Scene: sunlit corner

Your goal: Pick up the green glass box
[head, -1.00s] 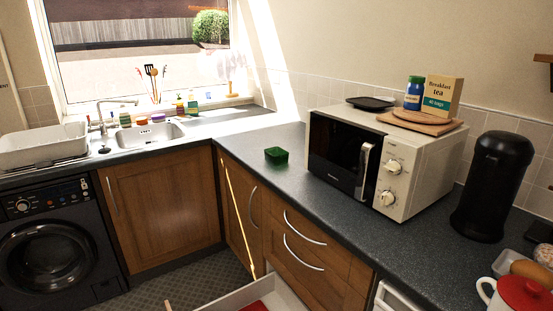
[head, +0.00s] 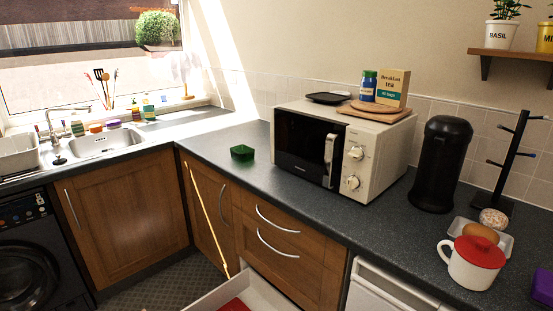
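The green glass box (head: 242,152) is a small dark green square box. It sits on the dark grey worktop (head: 215,146), to the left of the microwave and apart from it. The worktop around it is bare. Neither of my grippers shows in the head view.
The microwave (head: 340,150) stands right of the box, with a tea box (head: 394,87) on a wooden board on top. A black bin (head: 441,164) and a white mug with a red lid (head: 472,262) are further right. A drawer (head: 212,294) stands open below. The sink (head: 105,142) is at left.

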